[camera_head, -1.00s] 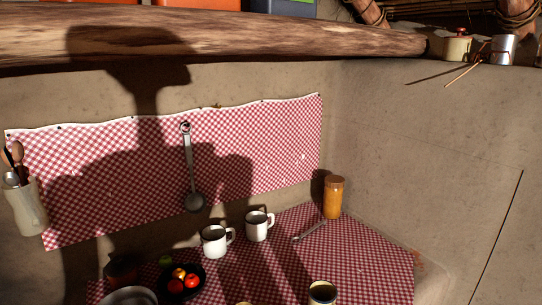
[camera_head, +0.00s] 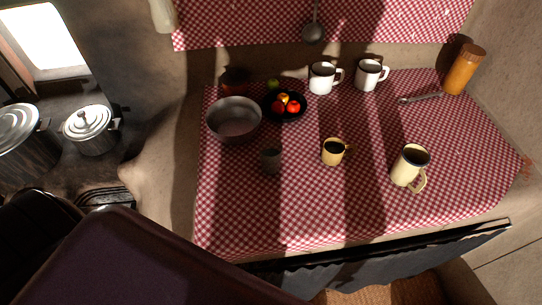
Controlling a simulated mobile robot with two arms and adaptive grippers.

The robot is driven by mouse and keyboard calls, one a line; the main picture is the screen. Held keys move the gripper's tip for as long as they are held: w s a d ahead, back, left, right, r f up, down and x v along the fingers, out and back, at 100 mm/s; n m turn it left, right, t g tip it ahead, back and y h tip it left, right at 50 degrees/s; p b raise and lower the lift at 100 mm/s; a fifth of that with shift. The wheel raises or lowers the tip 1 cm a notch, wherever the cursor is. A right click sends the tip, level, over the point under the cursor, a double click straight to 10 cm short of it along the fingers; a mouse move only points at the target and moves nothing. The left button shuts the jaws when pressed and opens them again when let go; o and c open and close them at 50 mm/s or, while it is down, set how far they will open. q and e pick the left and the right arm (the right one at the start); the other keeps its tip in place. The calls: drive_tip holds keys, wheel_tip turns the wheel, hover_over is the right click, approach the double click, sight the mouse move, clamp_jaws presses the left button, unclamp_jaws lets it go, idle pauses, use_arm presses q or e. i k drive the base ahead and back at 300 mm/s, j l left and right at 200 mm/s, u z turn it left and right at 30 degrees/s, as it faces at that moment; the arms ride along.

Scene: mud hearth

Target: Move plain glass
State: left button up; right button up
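Neither of my grippers shows in the head view.
A larger cream mug (camera_head: 411,167) stands at right. Behind are a dark fruit plate (camera_head: 285,117), two white mugs (camera_head: 322,78) (camera_head: 369,75), a spoon (camera_head: 421,98) and an orange jar (camera_head: 463,70). Pots (camera_head: 91,130) (camera_head: 19,135) stand at left. The cloth's front is clear.

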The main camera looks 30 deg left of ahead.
sight(270, 150)
drive_tip(key=l+u, duration=0.3)
drive_tip(key=l, duration=0.35)
drive_tip(key=l+u, duration=0.3)
drive_tip(key=l, duration=0.3)
